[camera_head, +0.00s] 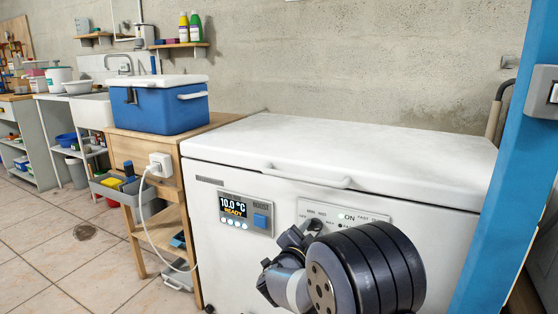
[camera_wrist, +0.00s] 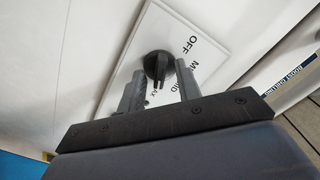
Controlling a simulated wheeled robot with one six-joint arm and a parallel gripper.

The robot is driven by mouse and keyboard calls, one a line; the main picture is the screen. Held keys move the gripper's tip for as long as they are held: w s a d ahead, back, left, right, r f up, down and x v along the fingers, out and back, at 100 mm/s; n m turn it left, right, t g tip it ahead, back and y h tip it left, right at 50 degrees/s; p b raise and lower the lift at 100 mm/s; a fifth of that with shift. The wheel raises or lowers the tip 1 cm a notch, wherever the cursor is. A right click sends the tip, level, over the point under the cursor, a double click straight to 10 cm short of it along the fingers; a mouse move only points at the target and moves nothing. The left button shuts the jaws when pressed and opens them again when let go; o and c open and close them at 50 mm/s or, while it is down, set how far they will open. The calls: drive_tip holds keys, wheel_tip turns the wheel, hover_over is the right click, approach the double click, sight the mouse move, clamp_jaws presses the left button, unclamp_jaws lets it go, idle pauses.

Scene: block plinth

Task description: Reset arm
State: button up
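The white chest freezer (camera_head: 230,165) stands in front of me with its lid closed. Its display (camera_head: 234,208) reads 10.0 °C and READY. A dial plate with a black knob (camera_wrist: 157,65) is on the freezer front; OFF shows on the plate in the wrist view. My gripper (camera_wrist: 159,71) is at the plate, its two fingers apart on either side of the knob, with gaps visible. Contact with the plate cannot be told.
A blue cooler (camera_head: 165,111) with a white lid stands on a wooden bench to the left. A white plug (camera_head: 160,165) and cord hang at the bench's side. A blue post (camera_head: 507,180) rises close on the right. Tiled floor at lower left is clear.

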drive_tip(key=n+p, duration=0.3)
drive_tip(key=n, duration=0.1)
drive_tip(key=shift+r+n, duration=0.15)
drive_tip(key=shift+n, duration=0.25)
drive_tip(key=n+p, duration=0.3)
drive_tip(key=n, duration=0.1)
drive_tip(key=shift+n, duration=0.3)
drive_tip(key=n+p, duration=0.3)
drive_tip(key=n, duration=0.2)
drive_tip(key=n+p, duration=0.1)
drive_tip(key=n, duration=0.3)
drive_tip(key=shift+n+p, duration=0.3)
